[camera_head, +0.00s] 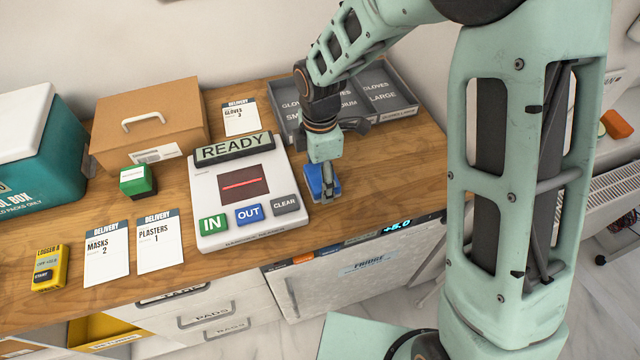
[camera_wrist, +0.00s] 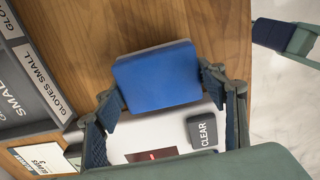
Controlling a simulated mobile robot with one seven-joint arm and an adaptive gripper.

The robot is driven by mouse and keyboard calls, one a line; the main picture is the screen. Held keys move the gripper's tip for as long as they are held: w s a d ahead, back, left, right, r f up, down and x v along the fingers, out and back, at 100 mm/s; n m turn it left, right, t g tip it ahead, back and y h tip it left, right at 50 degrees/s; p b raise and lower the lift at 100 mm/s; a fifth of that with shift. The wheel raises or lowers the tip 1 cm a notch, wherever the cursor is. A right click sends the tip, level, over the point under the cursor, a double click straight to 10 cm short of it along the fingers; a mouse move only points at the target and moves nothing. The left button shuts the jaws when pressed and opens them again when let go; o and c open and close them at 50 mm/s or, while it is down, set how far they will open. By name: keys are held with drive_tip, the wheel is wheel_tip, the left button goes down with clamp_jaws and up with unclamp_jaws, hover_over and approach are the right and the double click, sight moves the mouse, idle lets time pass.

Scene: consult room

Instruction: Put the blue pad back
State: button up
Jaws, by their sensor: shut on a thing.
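The blue pad (camera_head: 315,187) is a small blue block at the right end of the device with the READY display, near the counter's front edge. My gripper (camera_head: 327,185) points down over it. In the wrist view the pad (camera_wrist: 158,78) sits between the two fingers of my gripper (camera_wrist: 160,92), which is shut on it. I cannot tell whether the pad touches the counter. A drawer labelled PADS (camera_head: 212,312) is in the white unit below the counter and looks shut.
The white device (camera_head: 215,228) has IN, OUT and CLEAR buttons beside the pad. Grey glove trays (camera_head: 400,110) stand behind. A green block (camera_head: 137,180), delivery cards and a yellow logger (camera_head: 50,268) lie left. A fridge (camera_head: 350,275) is below. Bare counter (camera_head: 410,170) lies right.

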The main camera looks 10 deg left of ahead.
sight(320, 176)
drive_tip(key=shift+f, duration=0.8)
drive_tip(key=shift+b, duration=0.3)
drive_tip(key=shift+f, duration=0.2)
drive_tip(key=o, duration=1.1)
wheel_tip(320, 176, up, 12)
drive_tip(key=shift+r, duration=0.25)
